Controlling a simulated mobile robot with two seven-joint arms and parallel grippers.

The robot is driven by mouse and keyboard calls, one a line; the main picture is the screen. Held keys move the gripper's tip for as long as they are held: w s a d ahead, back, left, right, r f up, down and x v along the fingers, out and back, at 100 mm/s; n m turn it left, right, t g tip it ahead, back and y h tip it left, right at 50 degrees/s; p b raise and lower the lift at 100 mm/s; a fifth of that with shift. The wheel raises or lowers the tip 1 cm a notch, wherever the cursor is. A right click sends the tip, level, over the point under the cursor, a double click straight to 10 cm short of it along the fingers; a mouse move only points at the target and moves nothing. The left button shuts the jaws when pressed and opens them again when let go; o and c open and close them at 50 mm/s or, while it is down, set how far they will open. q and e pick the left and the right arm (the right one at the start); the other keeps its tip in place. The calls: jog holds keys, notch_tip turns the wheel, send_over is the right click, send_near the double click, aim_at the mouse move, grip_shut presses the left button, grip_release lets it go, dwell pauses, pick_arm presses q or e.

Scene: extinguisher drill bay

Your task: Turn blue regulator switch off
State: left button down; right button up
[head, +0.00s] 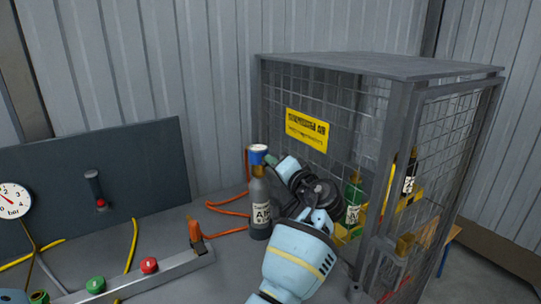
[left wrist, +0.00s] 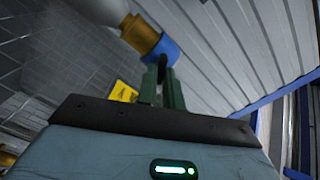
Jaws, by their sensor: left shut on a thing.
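The blue regulator switch (head: 257,152) sits on top of a dark grey gas bottle (head: 259,190) with a brass neck and a white label. The bottle stands upright on the bench. My left gripper (head: 270,159) reaches the switch from the right, with its green fingertips against it. In the left wrist view the green fingers (left wrist: 163,78) are shut on the blue switch (left wrist: 164,47), beside the brass neck (left wrist: 140,34). The fingers hide part of the switch.
A mesh cage (head: 380,68) with a yellow sign (head: 307,129) stands right behind my arm, holding green and black bottles. Orange hose (head: 228,211) lies left of the bottle. A dark panel (head: 150,165) with a gauge (head: 12,200) stands at left.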

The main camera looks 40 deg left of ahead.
pick_arm(q)
jog(key=m+p, duration=0.1)
jog(key=m, duration=0.1)
jog(key=shift+r+m+p, duration=0.3)
jog(key=shift+m+p, duration=0.05)
jog(key=shift+m, duration=0.05)
jog(key=shift+f+m+p, duration=0.15)
jog(key=shift+m+p, duration=0.35)
jog(key=shift+m, duration=0.4)
jog(key=shift+f+m+p, duration=0.15)
jog(key=shift+m+p, duration=0.3)
jog(key=shift+m, duration=0.45)
pick_arm(e)
jog(key=shift+t, duration=0.4)
jog(key=shift+w+d+r, duration=0.1)
jog(key=shift+w+r, duration=0.35)
jog(key=shift+r, duration=0.4)
jog(key=shift+w+d+r, duration=0.1)
jog(key=shift+w+r, duration=0.3)
jog(key=shift+r, duration=0.4)
jog(key=shift+w+d+r, duration=0.1)
jog(key=shift+w+r, duration=0.35)
jog(key=shift+r, duration=0.4)
pick_arm(q)
jog(key=shift+f, duration=0.1)
pick_arm(e)
jog(key=shift+w, duration=0.1)
